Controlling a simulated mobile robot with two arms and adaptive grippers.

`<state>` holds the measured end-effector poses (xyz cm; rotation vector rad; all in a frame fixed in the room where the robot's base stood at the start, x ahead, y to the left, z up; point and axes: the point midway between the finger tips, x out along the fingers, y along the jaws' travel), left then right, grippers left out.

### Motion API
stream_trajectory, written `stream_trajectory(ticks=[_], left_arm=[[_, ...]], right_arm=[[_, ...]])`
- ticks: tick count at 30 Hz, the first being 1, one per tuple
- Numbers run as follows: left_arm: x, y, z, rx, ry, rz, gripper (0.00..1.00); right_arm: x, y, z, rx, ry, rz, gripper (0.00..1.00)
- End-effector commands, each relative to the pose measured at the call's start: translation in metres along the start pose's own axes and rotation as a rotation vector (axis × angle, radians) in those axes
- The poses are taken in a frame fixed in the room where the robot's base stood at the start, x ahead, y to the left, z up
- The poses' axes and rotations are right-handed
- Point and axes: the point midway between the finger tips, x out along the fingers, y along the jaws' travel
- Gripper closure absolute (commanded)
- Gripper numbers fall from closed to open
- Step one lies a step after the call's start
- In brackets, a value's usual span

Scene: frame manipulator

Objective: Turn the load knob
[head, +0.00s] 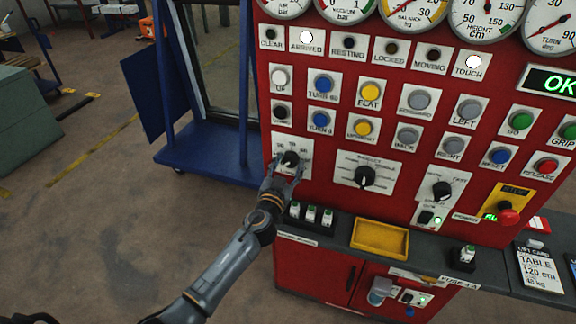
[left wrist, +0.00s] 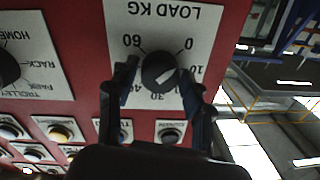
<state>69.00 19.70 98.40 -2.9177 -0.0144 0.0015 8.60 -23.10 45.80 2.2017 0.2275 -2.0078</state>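The load knob (head: 290,158) is a round black knob on a white plate at the left of the red panel. In the left wrist view the knob (left wrist: 160,71) sits below the upside-down words LOAD KG, with numbers around it. A pale pointer line shows on its face; which number it marks is hard to read. My left gripper (head: 286,171) is at the knob. Its two dark fingers (left wrist: 159,74) are spread, one on either side of the knob, and I cannot see clear contact. My right gripper is not in view.
A selector knob (head: 365,176) is right of the load plate, with rows of buttons above. A shelf below holds small switches (head: 311,213) and a yellow tray (head: 380,238). A blue trolley frame (head: 213,150) stands left of the panel.

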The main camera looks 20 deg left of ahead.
Motion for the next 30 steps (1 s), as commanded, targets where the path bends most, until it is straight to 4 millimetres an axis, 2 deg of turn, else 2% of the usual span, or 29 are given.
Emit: stream_trajectory(ticks=[1, 4, 5, 17, 30], left_arm=[[0.000, 0.000, 0.000, 0.000, 0.000, 0.000, 0.66], [0.000, 0.000, 0.000, 0.000, 0.000, 0.000, 0.87], [0.000, 0.000, 0.000, 0.000, 0.000, 0.000, 0.90], [0.000, 0.000, 0.001, 0.073, 0.004, 0.000, 0.90], [0.000, 0.000, 0.002, 0.431, 0.020, -0.004, 0.90]], right_arm=[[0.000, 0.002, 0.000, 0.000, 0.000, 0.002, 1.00], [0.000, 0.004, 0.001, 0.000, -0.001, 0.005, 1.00], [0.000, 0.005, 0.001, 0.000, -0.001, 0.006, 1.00], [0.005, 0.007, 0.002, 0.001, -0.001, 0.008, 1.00], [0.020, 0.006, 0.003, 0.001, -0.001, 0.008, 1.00]])
